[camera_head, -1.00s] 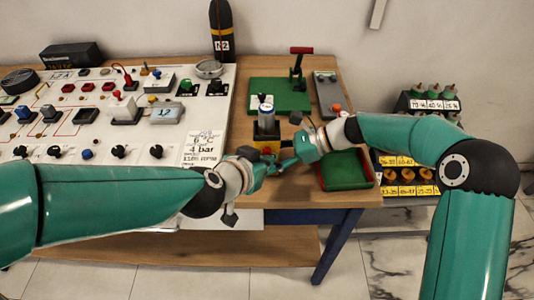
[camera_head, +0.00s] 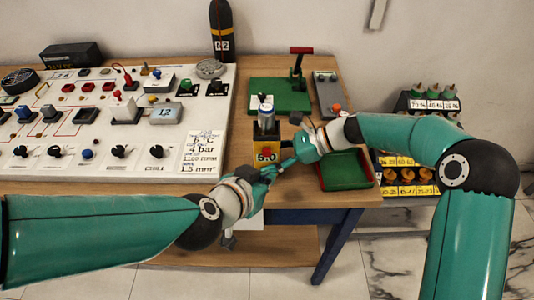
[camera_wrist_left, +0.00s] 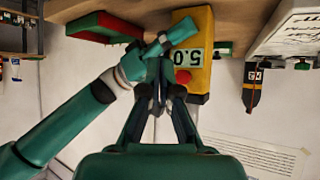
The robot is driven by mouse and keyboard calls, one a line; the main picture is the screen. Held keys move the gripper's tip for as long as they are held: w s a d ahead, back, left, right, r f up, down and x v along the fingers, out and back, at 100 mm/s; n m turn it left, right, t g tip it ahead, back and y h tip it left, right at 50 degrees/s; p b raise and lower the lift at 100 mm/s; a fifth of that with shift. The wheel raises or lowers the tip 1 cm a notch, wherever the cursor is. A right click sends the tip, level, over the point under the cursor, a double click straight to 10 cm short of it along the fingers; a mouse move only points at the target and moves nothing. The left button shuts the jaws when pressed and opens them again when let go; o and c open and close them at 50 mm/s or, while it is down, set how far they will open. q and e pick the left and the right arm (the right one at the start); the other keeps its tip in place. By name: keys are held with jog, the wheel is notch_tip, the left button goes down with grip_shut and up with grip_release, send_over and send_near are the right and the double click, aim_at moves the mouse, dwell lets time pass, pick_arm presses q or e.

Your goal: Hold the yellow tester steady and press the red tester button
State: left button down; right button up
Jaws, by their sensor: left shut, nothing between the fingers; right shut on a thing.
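My left gripper (camera_head: 270,173) is shut and empty, low in front of the tester. Its fingertips (camera_wrist_left: 160,90) appear beside the button; contact cannot be told.
A control panel (camera_head: 200,95) with knobs and switches fills the table's left. A green plate with a red-handled lever (camera_head: 298,65) stands behind the tester. A green tray with a red rim (camera_head: 347,172) lies right of it. Bottle racks (camera_head: 428,104) stand farther right.

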pick_arm(q)
jog(key=shift+s, duration=1)
pick_arm(e)
jog(key=o, duration=0.9)
